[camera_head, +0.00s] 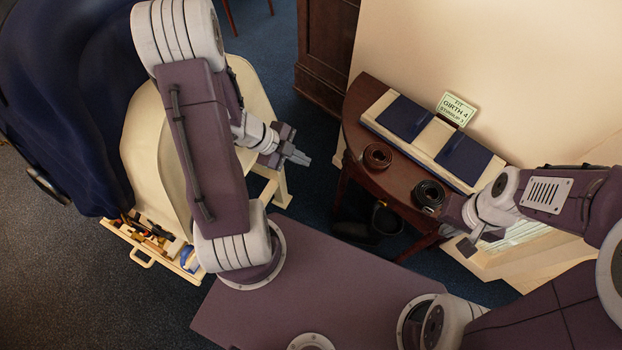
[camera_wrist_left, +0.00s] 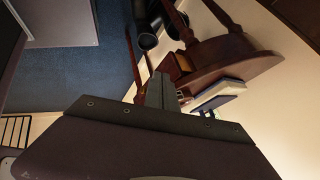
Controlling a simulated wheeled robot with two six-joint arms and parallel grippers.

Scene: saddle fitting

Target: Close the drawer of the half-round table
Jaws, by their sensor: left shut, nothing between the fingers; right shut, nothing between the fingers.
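A dark wooden half-round table (camera_head: 360,127) stands against the wall at the right of the head view. A pulled-out cream drawer (camera_head: 134,240) with a handle and several small tools inside shows at lower left, under a cream curved surface (camera_head: 150,150) partly covered by dark blue cloth. My left gripper (camera_head: 300,158) is shut and empty, between the cream piece and the dark table. My right gripper (camera_head: 467,246) is shut and empty near the dark table's right front edge.
A dark cabinet (camera_head: 325,55) stands behind. Blue carpet is open at lower left.

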